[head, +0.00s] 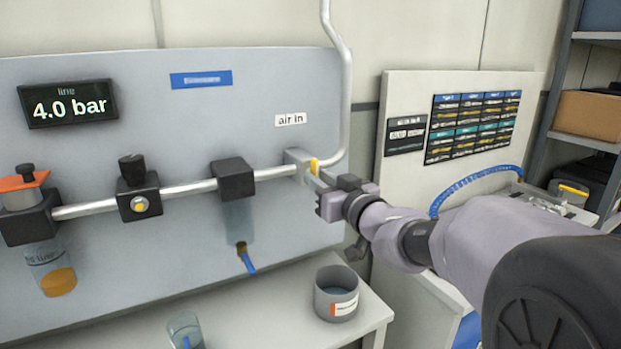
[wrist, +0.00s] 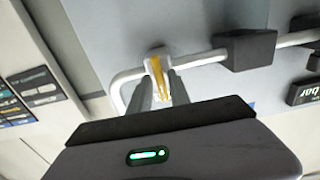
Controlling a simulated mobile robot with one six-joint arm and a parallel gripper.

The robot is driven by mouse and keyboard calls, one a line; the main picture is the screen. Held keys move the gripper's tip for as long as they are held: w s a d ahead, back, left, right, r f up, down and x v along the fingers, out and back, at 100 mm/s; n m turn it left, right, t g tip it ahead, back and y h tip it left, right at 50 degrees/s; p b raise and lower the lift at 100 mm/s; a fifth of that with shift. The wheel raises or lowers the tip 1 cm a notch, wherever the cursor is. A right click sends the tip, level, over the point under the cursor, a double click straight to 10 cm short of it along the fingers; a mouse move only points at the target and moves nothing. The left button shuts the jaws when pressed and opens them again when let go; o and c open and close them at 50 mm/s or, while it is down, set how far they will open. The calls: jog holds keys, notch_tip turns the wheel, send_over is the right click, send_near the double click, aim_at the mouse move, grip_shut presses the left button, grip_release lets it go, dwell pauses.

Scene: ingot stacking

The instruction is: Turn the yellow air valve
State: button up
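The yellow air valve handle (head: 314,165) sits on a grey block at the right end of the metal pipe, below the "air in" label (head: 291,120). In the wrist view the handle (wrist: 155,70) stands out between my two dark fingers. My gripper (head: 322,178) reaches in from the right, with its fingers at the valve. In the wrist view my gripper (wrist: 161,84) looks open, one finger on each side of the handle. Contact between fingers and handle cannot be made out. In the head view my gripper partly hides the valve.
A display (head: 68,104) on the panel reads 4.0 bar. The pipe (head: 188,188) carries several dark fittings, including a filter bowl (head: 239,222) left of the valve. A grey cup (head: 336,293) and a clear glass (head: 185,330) stand on the bench below. A blue coiled hose (head: 470,180) lies behind my arm.

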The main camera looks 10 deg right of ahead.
jog(key=shift+s, duration=0.1)
jog(key=v, duration=0.4)
jog(key=shift+s+d, duration=0.15)
jog(key=shift+s, duration=0.25)
